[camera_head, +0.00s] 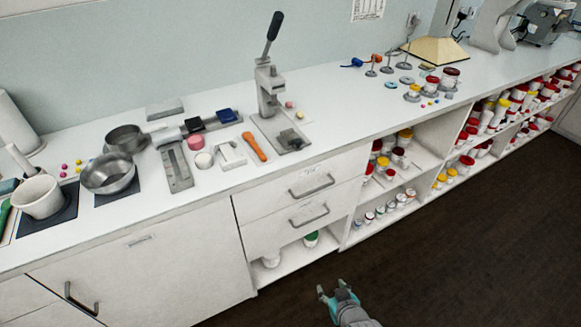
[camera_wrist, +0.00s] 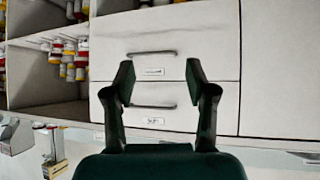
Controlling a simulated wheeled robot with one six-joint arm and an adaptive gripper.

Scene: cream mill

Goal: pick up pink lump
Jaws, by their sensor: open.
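Several small pink things lie on the white counter, and I cannot tell for sure which is the pink lump. Tiny pink balls (camera_head: 63,174) lie at the left near the pans, and another pink ball (camera_head: 289,104) lies beside the lever press. My gripper (camera_head: 336,291) is open and empty, over the floor in front of the drawers. In the wrist view its fingers (camera_wrist: 160,80) stand apart before the drawer fronts.
Drawers (camera_head: 305,190) and open shelves of jars (camera_head: 398,165) lie below. The dark floor (camera_head: 460,240) is clear at right.

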